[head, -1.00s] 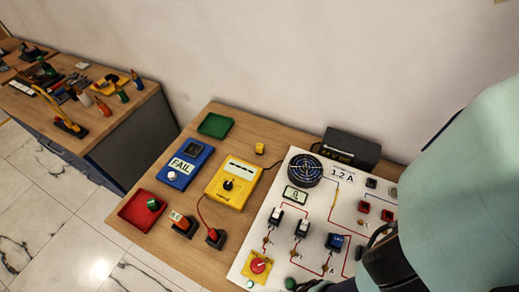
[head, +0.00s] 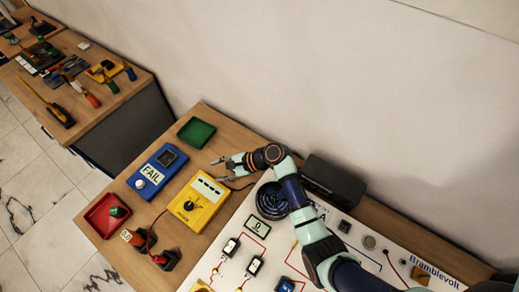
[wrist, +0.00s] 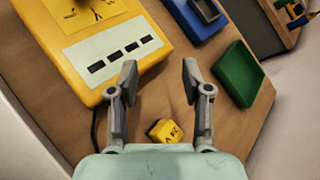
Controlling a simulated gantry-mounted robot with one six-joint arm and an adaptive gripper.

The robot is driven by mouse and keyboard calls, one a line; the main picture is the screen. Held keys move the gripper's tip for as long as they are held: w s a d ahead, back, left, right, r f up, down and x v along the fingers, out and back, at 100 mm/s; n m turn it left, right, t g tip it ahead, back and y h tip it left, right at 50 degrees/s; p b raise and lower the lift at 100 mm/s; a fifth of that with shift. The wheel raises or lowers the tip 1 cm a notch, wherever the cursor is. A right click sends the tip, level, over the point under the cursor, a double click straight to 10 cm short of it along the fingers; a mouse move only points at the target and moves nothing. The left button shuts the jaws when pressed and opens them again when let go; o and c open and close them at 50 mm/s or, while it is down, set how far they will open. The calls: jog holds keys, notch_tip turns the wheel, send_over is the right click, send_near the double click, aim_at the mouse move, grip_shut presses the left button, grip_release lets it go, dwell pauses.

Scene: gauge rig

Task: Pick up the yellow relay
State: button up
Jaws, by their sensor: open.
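The yellow relay (wrist: 164,131) is a small yellow block with black marks on its top. In the wrist view it lies on the wooden bench, low in the picture between the bases of my fingers. My gripper (wrist: 160,70) is open and empty, one finger on each side of the relay in that view, with no clear contact. In the head view my gripper (head: 217,171) is low over the bench between the green tray and the yellow meter. The relay cannot be made out there; my arm seems to cover it.
The yellow meter (head: 198,203) stands beside my gripper. The green tray (head: 196,132) and the blue FAIL tester (head: 157,170) are close by. A red tray (head: 103,215) sits farther left. A black box (head: 332,184) stands against the wall, behind the white panel (head: 277,243).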

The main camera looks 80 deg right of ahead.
jog(key=s+d+f+m, duration=0.1)
jog(key=s+m, duration=0.1)
jog(key=s, duration=0.1)
jog(key=s+d+m+t, duration=0.1)
jog(key=s+d+m, duration=0.1)
jog(key=s+m, duration=0.1)
jog(key=s+d+f+m+h, duration=0.1)
jog(key=s+d+m, duration=0.1)
jog(key=s, duration=0.1)
jog(key=shift+f, duration=0.35)
jog(key=shift+w+a+t, duration=0.1)
jog(key=shift+w+t, duration=0.05)
jog(key=shift+t, duration=0.15)
jog(key=b+x, duration=0.2)
jog(key=x, duration=0.6)
grip_shut()
